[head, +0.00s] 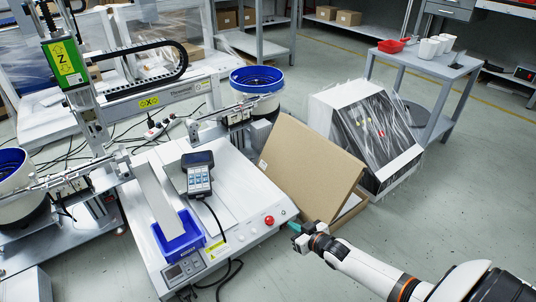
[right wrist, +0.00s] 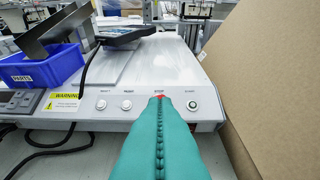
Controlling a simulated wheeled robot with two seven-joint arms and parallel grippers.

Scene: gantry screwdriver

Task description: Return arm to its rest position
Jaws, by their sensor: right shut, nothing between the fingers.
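My right arm comes in from the lower right of the head view. Its gripper (head: 295,228) is at the front right corner of the white screwdriver machine (head: 245,215), near the red stop button (head: 269,220). In the right wrist view the teal fingers (right wrist: 160,140) are closed together with nothing between them. Their tips overlap the red stop button in the picture; I cannot tell whether they touch it. A start button (right wrist: 192,104) shows to the right of the tips. My left gripper is not in view.
A large cardboard sheet (head: 310,165) leans close beside my right gripper. A blue parts bin (head: 178,240) and a handheld controller (head: 198,175) sit on the machine. A black cable (head: 225,275) hangs at its front. The floor at right (head: 460,190) is open.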

